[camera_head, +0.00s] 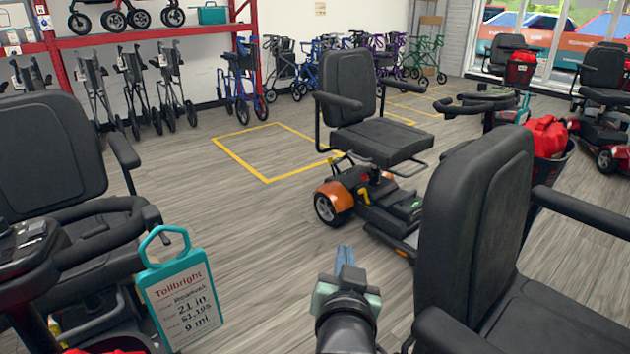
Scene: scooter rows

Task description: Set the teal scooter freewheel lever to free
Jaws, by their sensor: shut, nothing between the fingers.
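My gripper (345,257) is at the bottom centre, pointing away over bare floor, shut and empty. I see no scooter with clearly teal bodywork. The nearest scooter in front of it, with an orange rear fender (337,196), stands beyond and apart from my gripper. A small yellow lever (365,196) shows at its rear; I cannot tell its setting. At the left, a dark scooter (60,230) has a teal-framed price tag (180,295) by its tiller. A bit of yellow (54,328) shows low on it, mostly hidden.
A black scooter seat (475,225) stands close on my right. A red bag (546,136) sits in a basket behind it. Yellow floor outlines (240,164) and open wooden floor lie ahead left. Walkers, rollators and red shelving (152,35) line the back wall.

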